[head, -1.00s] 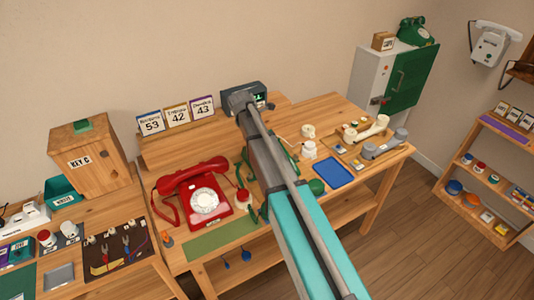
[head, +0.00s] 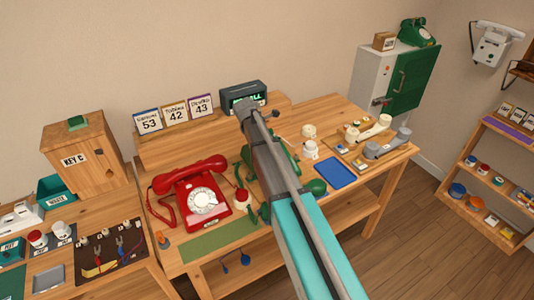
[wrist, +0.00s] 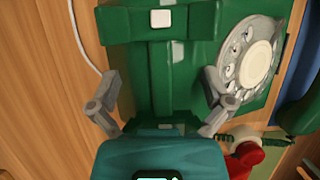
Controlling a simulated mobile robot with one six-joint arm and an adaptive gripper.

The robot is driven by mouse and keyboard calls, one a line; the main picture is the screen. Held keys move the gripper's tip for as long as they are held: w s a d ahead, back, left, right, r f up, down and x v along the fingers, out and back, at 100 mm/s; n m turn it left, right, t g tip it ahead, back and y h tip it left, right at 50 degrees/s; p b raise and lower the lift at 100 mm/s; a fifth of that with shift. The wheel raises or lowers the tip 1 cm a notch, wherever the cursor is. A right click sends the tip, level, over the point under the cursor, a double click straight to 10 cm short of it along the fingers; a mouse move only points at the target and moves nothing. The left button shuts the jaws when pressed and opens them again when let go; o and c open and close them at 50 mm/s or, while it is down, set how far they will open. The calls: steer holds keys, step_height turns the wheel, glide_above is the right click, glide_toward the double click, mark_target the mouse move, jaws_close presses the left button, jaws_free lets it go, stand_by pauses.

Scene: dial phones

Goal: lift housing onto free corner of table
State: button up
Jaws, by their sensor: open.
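The green phone housing (wrist: 180,75) fills the middle of the wrist view, with a white-and-grey dial (wrist: 247,58) on its right. In the head view my arm hides most of the housing; green parts (head: 285,163) show beside it on the wooden table (head: 320,212). My gripper (wrist: 160,85) is open. Its two grey fingers are on either side of the narrower green body below the cradle bar. Whether they touch it I cannot tell.
A red dial phone (head: 195,200) stands left on the table, behind a green mat (head: 220,240). A small display (head: 242,96) and number cards (head: 175,114) stand at the back.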

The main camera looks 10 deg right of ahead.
stand_by(0.3)
steer(key=shift+s, duration=0.15)
steer(key=c, duration=1.1)
steer(key=shift+r, duration=0.2)
step_height(320, 180, up, 2)
steer(key=p, duration=0.2)
steer(key=shift+p, duration=0.3)
steer(key=shift+c, duration=0.9)
steer(key=s+d+r+p, duration=0.6)
steer(key=s+r+p, duration=0.4)
steer(key=s, duration=0.2)
steer(key=shift+s+r, duration=0.2)
steer(key=shift+r, duration=0.1)
